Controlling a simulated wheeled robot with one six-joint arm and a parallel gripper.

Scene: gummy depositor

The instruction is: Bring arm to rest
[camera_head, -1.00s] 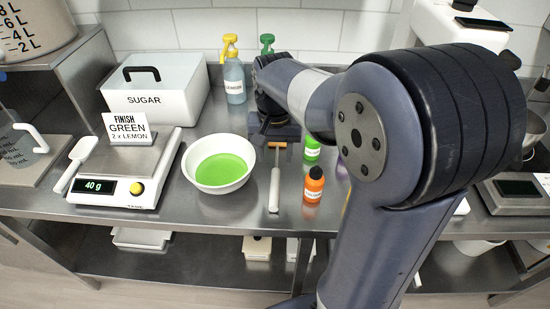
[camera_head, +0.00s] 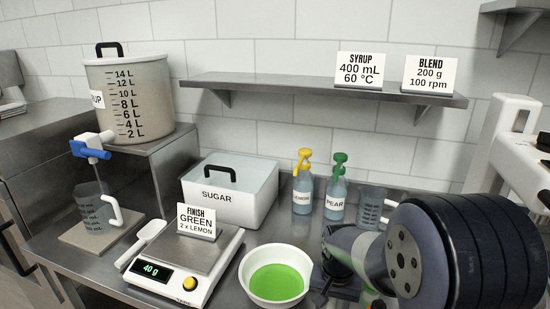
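My arm (camera_head: 455,250) fills the lower right of the head view, bent, with its dark elbow joint nearest the camera. Beyond it, the dark wrist end with my gripper (camera_head: 333,284) shows low over the bench, to the right of the white bowl. The fingers cannot be made out, so I cannot tell if they are open or shut. The white bowl (camera_head: 246,268) holds green liquid and stands on the bench, apart from my arm.
A scale (camera_head: 165,279) reading 40 g stands left of the bowl, with a sign on it. Behind are the SUGAR box (camera_head: 262,197), LEMON bottle (camera_head: 302,196), PEAR bottle (camera_head: 336,207) and a measuring jug (camera_head: 371,210). A syrup pot (camera_head: 130,90) stands left. A wall shelf (camera_head: 300,90) runs above.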

